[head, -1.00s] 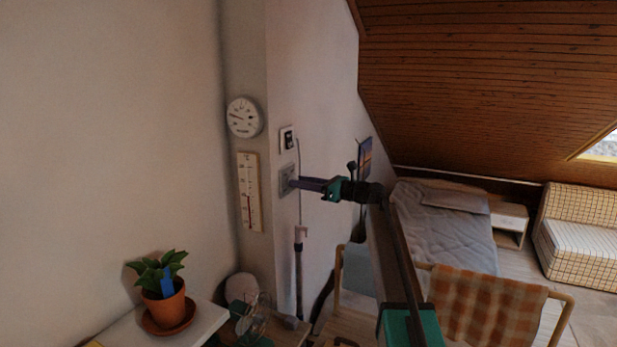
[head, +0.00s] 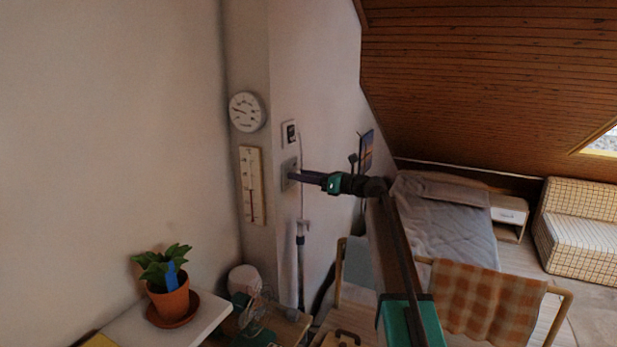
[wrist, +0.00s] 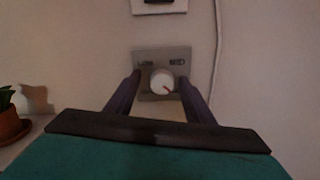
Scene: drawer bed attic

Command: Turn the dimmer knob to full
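The dimmer is a grey wall plate (wrist: 142,57) with a round white knob (wrist: 162,81). Labels on the plate seem to read LOW and MED. A small red mark on the knob points to the lower right. In the head view the plate (head: 286,170) sits on the side wall, and the knob is hidden by my fingers. My gripper (wrist: 161,79) is open, with one dark finger on each side of the knob and a visible gap on both sides. In the head view my gripper (head: 293,176) reaches the plate from the right.
Another white switch (head: 290,133) is just above the plate. A cable (wrist: 217,45) runs down the wall to its right. A round dial (head: 247,112) and a thermometer (head: 252,186) hang to the left. A potted plant (head: 168,298) stands on a white surface below.

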